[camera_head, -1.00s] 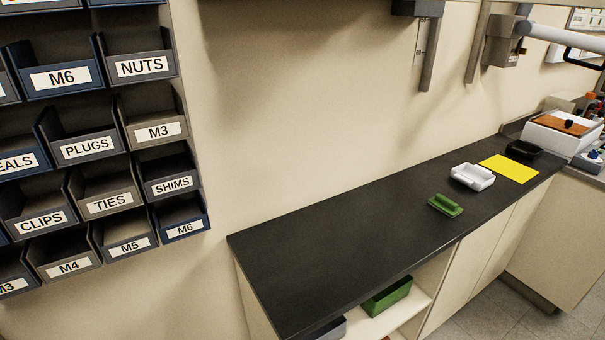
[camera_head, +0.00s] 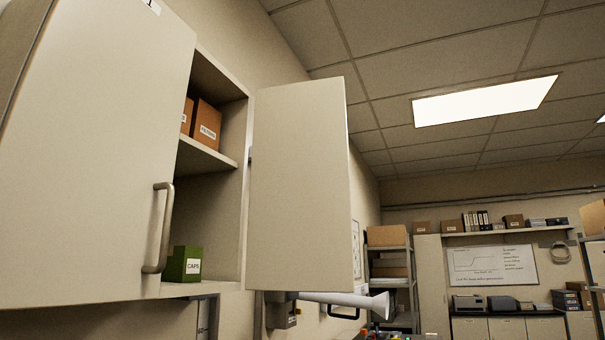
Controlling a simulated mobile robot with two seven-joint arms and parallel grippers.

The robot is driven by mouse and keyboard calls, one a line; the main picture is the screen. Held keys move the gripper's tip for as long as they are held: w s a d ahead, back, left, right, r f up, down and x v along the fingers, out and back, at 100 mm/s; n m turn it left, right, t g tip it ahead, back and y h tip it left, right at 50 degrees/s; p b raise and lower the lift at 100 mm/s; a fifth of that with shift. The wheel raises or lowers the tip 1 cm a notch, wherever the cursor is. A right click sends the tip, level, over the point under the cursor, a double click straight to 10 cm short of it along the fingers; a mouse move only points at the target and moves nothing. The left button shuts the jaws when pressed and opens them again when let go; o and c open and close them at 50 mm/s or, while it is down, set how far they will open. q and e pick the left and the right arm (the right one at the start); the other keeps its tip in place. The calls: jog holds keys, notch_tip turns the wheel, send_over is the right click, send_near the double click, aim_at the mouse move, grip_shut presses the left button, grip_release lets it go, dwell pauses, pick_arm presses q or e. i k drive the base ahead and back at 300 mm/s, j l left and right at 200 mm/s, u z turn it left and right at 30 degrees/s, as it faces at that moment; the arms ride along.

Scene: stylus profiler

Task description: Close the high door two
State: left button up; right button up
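A high wall cabinet stands at the left, seen from below. Its right door (camera_head: 300,190) is swung wide open, with its flat face toward me. Its left door (camera_head: 95,150) covers the left part of the cabinet and has a vertical bar handle (camera_head: 158,228) near its right edge. I cannot tell which door is number two. The open part shows an upper shelf (camera_head: 207,152) with brown boxes (camera_head: 207,125) and a green box marked CAPS (camera_head: 184,265) on the bottom. Neither of my grippers is in view.
A white arm-like tube (camera_head: 345,300) sticks out below the open door. Shelving with cartons (camera_head: 388,236) stands behind it to the right. The far wall has a whiteboard (camera_head: 490,262) and a counter with a printer (camera_head: 470,303). The space right of the open door looks free.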

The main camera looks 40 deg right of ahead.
aim_at(300, 232)
jog(key=i+l, duration=0.1)
jog(key=l, duration=0.45)
jog(key=i+l, duration=0.1)
jog(key=l, duration=0.4)
jog(key=i+l, duration=0.15)
jog(key=l, duration=0.4)
jog(key=i+l, duration=0.1)
jog(key=l, duration=0.45)
jog(key=i+l, duration=0.1)
jog(key=l, duration=0.45)
jog(key=i+l, duration=0.1)
jog(key=l, duration=0.4)
jog(key=i+l, duration=0.15)
jog(key=l, duration=0.4)
jog(key=i+l, duration=0.1)
jog(key=l, duration=0.45)
jog(key=l+u, duration=0.1)
jog(key=u, duration=0.25)
jog(key=l+u, duration=0.1)
jog(key=u, duration=0.25)
jog(key=l+u, duration=0.1)
jog(key=u, duration=0.25)
